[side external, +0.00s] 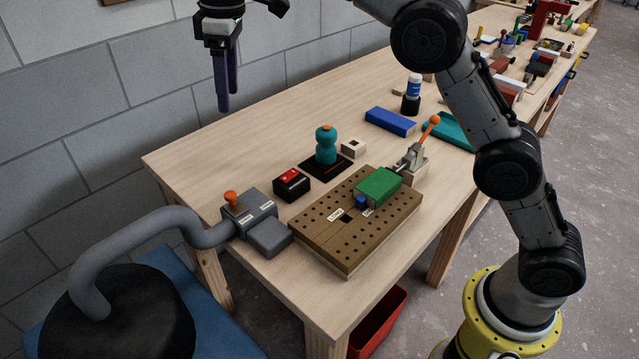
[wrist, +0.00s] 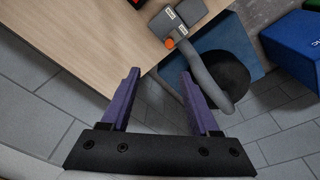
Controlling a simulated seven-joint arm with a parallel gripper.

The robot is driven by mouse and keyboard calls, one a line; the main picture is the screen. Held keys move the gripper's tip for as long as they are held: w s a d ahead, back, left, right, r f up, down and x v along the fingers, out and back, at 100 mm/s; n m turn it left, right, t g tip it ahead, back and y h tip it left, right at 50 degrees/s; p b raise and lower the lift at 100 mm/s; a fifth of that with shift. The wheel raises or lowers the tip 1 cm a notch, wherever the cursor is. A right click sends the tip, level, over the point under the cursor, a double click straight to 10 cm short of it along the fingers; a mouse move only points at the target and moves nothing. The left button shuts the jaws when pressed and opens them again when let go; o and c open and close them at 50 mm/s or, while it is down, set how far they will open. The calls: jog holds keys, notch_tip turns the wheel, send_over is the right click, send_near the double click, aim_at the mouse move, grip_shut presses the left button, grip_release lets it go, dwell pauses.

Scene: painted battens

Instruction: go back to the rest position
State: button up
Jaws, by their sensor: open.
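My gripper (side external: 223,84) has purple fingers and hangs above the far left edge of the table in the side external view, apart from everything. In the wrist view my gripper (wrist: 164,98) is open, with nothing between its fingers. A green block (side external: 378,186) lies on the brown perforated board (side external: 330,222), with a small blue piece (side external: 361,202) at its near end. A toggle clamp with an orange-tipped handle (side external: 431,125) stands at the board's far side.
A grey hose unit (side external: 250,208) with an orange knob stands at the table's left end, a black box with a red button (side external: 291,184) beside it. A teal knobbed post (side external: 326,145), blue block (side external: 390,122) and bottle (side external: 412,94) stand farther back. The table's back left is clear.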

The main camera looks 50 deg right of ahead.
jog(key=s+d+r+m+t, duration=0.2)
jog(key=s+d+r, duration=0.8)
jog(key=s, duration=0.3)
jog(key=s+d+f+m+t, duration=0.1)
jog(key=s+d, duration=0.2)
jog(key=s, duration=0.3)
jog(key=s+d+f+m, duration=0.1)
jog(key=s+d+m, duration=0.1)
jog(key=s, duration=0.4)
jog(key=s+d+f+m, duration=0.1)
jog(key=s+f, duration=0.4)
jog(key=f, duration=0.3)
jog(key=s+d+f+m+t, duration=0.1)
jog(key=s+f+m, duration=0.1)
jog(key=s+f, duration=0.3)
notch_tip(320, 180, down, 3)
jog(key=shift+s+f, duration=0.15)
jog(key=shift+s, duration=0.05)
